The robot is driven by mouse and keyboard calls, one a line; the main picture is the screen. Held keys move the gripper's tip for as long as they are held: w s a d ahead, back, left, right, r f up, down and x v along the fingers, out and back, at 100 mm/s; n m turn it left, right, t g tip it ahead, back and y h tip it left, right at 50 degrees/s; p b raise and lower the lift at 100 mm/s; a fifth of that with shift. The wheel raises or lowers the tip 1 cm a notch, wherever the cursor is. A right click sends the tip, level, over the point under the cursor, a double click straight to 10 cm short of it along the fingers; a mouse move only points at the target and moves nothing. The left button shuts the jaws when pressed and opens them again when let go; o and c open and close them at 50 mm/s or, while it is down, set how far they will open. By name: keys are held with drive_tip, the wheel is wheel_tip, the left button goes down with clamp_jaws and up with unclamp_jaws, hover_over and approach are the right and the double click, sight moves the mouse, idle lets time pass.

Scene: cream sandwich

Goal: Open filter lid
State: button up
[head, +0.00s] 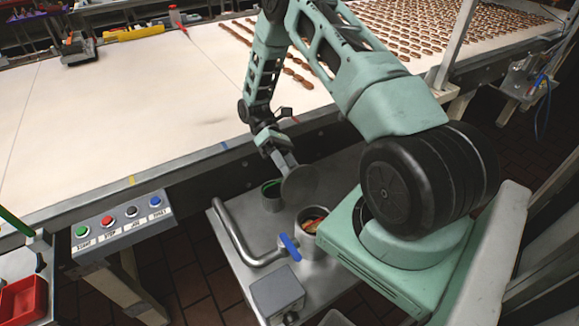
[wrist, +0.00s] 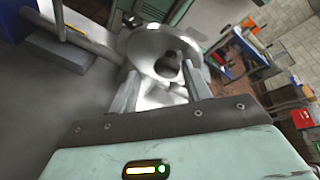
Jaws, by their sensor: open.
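The filter (head: 313,232) is a round metal pot on a metal stand in the head view. Its mouth is uncovered, and orange-red bits show inside. The filter lid (head: 299,185) is a grey metal disc, tilted steeply above the pot's far left side. In the wrist view the lid (wrist: 145,45) shows its dark round knob (wrist: 168,66) between my fingers. My gripper (head: 284,160) is open at the lid's upper left. In the wrist view my gripper (wrist: 160,78) has its two fingers apart, either side of the knob. I cannot tell whether they touch the lid.
A bent metal pipe (head: 233,235) with a blue valve handle (head: 290,247) runs beside the filter. A green-rimmed cup (head: 271,197) stands behind it. A grey box (head: 277,293) is in front. A button panel (head: 123,224) and the conveyor (head: 130,110) lie left and behind.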

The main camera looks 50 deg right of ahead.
drive_tip(key=b+v, duration=0.4)
drive_tip(key=v, duration=0.8)
drive_tip(key=shift+s, duration=0.1)
